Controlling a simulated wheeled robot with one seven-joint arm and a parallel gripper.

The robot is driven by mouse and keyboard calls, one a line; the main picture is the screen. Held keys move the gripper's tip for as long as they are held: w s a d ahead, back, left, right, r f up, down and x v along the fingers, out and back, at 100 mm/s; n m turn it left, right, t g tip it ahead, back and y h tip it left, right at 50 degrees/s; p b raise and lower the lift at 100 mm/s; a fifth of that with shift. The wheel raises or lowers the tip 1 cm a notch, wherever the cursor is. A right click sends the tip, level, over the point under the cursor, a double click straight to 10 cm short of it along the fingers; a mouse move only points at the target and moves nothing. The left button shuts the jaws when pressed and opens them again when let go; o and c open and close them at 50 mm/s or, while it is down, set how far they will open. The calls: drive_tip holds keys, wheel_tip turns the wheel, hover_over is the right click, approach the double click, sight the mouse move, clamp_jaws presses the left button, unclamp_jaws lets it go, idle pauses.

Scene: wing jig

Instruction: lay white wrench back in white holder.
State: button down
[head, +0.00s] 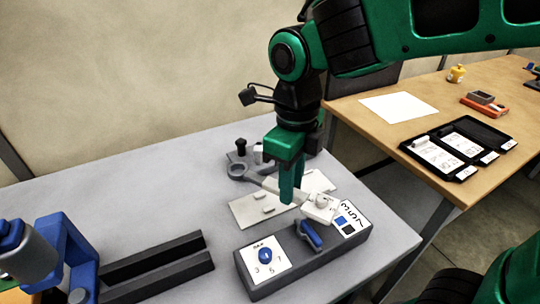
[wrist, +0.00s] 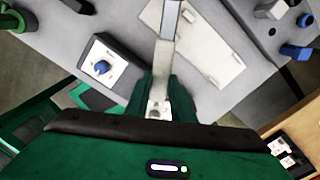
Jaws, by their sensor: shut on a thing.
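My gripper (head: 289,192) is shut on the white wrench (head: 322,210), with its green fingers pointing down around the handle. The wrench's white end sticks out to the right, by the grey control box. A grey ring (head: 238,170) shows to the left, seemingly in line with the handle; I cannot tell whether it belongs to the wrench. The white holder (head: 262,209) is a flat plate with small raised blocks, lying on the grey table below and beside my gripper. In the wrist view the wrench (wrist: 169,30) runs up from between my fingers, beside the holder (wrist: 212,58).
The grey control box (head: 325,260) with a blue knob and blue lever stands close in front of the holder. Dark rails (head: 155,268) and a blue clamp (head: 70,250) are at left. A wooden table (head: 430,107) with black trays stands at right.

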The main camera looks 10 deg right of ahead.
drive_tip(key=shift+w+a, duration=0.15)
drive_tip(key=shift+w, duration=0.1)
drive_tip(key=shift+a, duration=0.15)
drive_tip(key=shift+w+f+n, duration=0.15)
drive_tip(key=shift+w+n, duration=0.3)
drive_tip(key=shift+n, duration=0.15)
drive_tip(key=w+d+f+n, duration=0.2)
drive_tip(key=w+n, duration=0.3)
drive_tip(key=w+d+f+n, duration=0.2)
drive_tip(key=w+n, duration=0.3)
drive_tip(key=shift+n, duration=0.3)
drive_tip(key=shift+s+a+f, duration=0.1)
drive_tip(key=shift+f, duration=1.2)
drive_tip(key=shift+a+f, duration=0.1)
drive_tip(key=shift+f, duration=1.2)
drive_tip(key=shift+s, duration=0.15)
drive_tip(key=shift+f, duration=0.1)
